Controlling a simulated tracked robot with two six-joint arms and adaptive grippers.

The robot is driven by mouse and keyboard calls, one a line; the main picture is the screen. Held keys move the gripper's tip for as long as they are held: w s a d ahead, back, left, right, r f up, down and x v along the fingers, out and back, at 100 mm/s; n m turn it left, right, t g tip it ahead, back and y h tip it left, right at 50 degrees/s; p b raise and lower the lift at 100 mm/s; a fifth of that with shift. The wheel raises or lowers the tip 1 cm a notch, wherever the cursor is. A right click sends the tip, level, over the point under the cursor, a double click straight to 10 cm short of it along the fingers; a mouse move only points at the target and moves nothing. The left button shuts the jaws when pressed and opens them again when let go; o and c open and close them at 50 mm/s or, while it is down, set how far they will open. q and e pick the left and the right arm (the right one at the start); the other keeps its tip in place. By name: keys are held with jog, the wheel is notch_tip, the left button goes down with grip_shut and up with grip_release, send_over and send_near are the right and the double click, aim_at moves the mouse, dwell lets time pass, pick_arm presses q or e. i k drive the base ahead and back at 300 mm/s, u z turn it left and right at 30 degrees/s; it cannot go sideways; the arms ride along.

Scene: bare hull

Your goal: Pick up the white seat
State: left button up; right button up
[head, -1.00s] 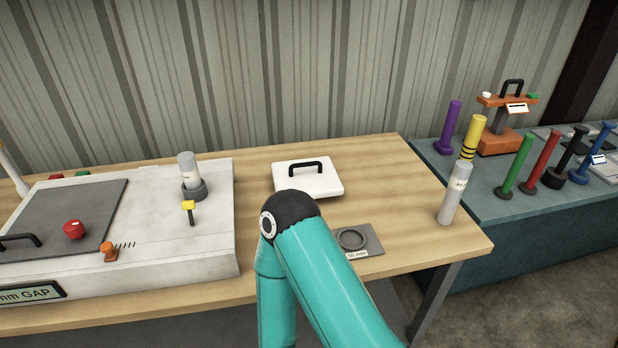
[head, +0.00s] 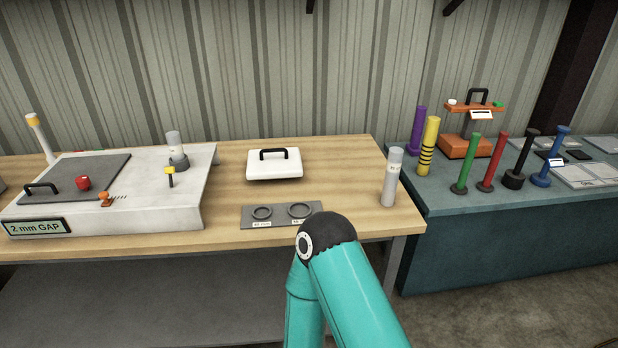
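Two white things could be the white seat, and I cannot tell which it is. One is a small white piece (head: 452,101) at the left end of the crossbar of an orange stand (head: 467,146) on the right table; a small green piece (head: 497,104) is at the other end. The other is a white block (head: 274,168) with a black handle, lying flat on the wooden table. Neither gripper is in view. Only a teal link and black elbow of my arm show at the bottom, in front of the wooden table.
A grey plate with two rings (head: 283,214) lies before the white block. A grey-white cylinder (head: 392,177) stands at the wooden table's (head: 334,160) right end. A "2 mm GAP" box (head: 135,206) fills the left. Several coloured posts stand before the orange stand.

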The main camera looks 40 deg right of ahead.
aim_at(286, 162)
jog(key=k, duration=0.9)
jog(key=z, duration=0.65)
jog(key=i, duration=1.05)
jog(key=z, duration=0.05)
